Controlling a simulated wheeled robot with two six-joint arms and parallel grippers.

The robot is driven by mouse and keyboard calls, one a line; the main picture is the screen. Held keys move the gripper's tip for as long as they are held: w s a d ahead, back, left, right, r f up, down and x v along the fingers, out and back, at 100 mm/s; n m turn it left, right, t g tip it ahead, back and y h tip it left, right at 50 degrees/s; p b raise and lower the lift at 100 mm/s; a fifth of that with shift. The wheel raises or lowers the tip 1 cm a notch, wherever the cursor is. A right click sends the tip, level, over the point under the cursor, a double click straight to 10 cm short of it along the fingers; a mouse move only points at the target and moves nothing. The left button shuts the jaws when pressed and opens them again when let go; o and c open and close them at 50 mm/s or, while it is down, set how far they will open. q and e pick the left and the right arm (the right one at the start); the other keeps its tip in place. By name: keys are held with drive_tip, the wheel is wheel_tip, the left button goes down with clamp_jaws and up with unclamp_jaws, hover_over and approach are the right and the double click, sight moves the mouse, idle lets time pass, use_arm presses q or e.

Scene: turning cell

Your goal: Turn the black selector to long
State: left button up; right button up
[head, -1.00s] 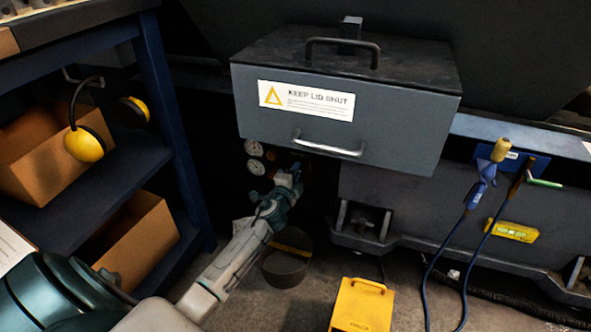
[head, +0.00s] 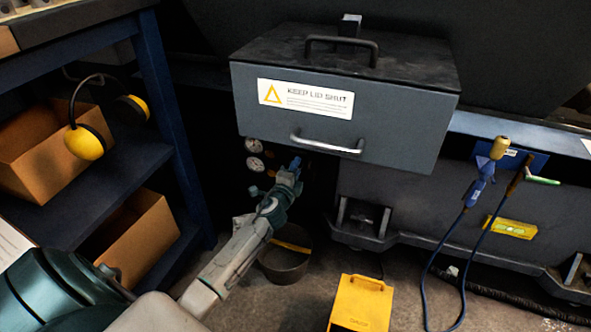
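My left arm reaches in from the lower left, and its gripper (head: 294,168) is at a dark panel under the grey lid box. The fingertips are small and dark against the panel, so I cannot tell whether they are open or shut. The black selector cannot be made out; it may be hidden behind the gripper or lost in the shadow. Two round white gauges (head: 254,154) show on the panel just left of the gripper. My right gripper is not in view.
The grey box (head: 400,125) with a "KEEP LID SHUT" label overhangs the panel closely. A blue shelf (head: 165,95) with yellow ear defenders (head: 84,142) stands left. A dark bucket (head: 285,266) and a yellow case (head: 362,303) are on the floor.

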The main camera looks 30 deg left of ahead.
use_arm(q)
drive_tip(key=v, duration=1)
drive_tip(key=shift+s+p, duration=0.35)
drive_tip(key=shift+p, duration=0.05)
drive_tip(key=shift+d, duration=0.15)
